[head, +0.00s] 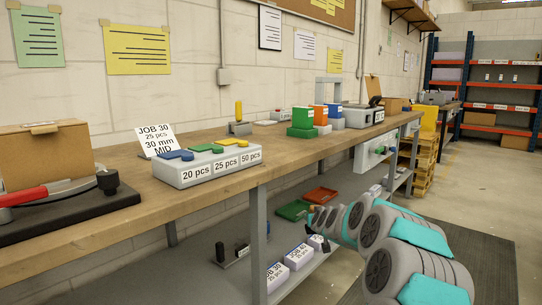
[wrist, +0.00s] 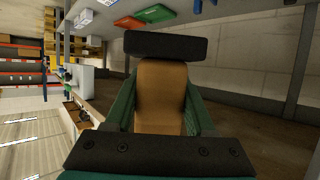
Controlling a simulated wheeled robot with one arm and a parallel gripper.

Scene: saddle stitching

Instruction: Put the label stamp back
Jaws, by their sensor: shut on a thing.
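The wrist view shows a thing with a tan body (wrist: 160,95) and a wide black block (wrist: 165,45) across its far end, which looks like the label stamp. My gripper (wrist: 161,88) is shut on it, with dark green fingers along both sides of the tan body. In the head view my arm reaches over the lower shelf below the bench. The gripper and the held thing cannot be made out clearly there. A small stand with dark upright pieces (head: 241,250) is on the lower shelf; I cannot tell whether it is the stamp's place.
Labelled white boxes (head: 298,257), a green tray (head: 294,209) and a red tray (head: 320,195) are on the lower shelf. A bench leg (head: 258,245) stands in front of it. The bench top (head: 120,190) carries a grey block (head: 205,168) marked 20, 25 and 50 pcs.

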